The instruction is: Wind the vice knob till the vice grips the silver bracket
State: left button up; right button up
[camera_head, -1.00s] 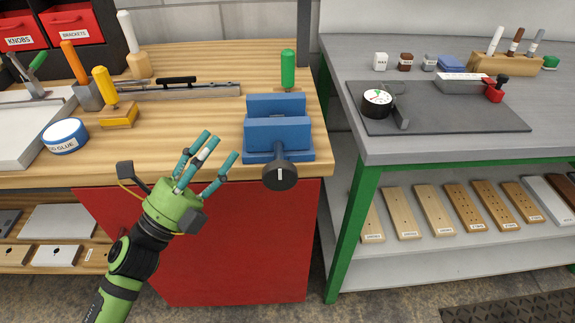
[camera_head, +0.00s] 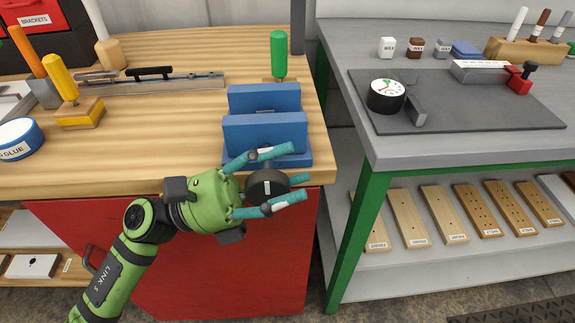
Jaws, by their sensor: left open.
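The blue vice (camera_head: 265,135) stands at the front edge of the wooden bench. Its two jaws stand upright with a narrow gap between them. I cannot clearly make out the silver bracket; the front jaw hides most of the gap. The black vice knob (camera_head: 266,186), with a white mark on its face, sticks out in front of the bench edge. My left gripper (camera_head: 294,178) comes from the left with its teal fingers open, above and below the knob. I cannot tell whether they touch it. My right gripper is not in view.
A green-handled tool (camera_head: 278,55) stands behind the vice. A yellow-handled tool (camera_head: 62,80) and a glue tin (camera_head: 17,140) are on the bench's left.

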pick_arm(q)
jog(key=shift+d, duration=0.15)
jog(key=shift+c, duration=0.4)
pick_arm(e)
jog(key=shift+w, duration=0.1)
pick_arm(q)
jog(key=shift+w, duration=0.1)
grip_shut()
jog(key=shift+r, duration=0.1)
jog(key=shift+r+p, duration=0.1)
jog(key=shift+p, duration=0.5)
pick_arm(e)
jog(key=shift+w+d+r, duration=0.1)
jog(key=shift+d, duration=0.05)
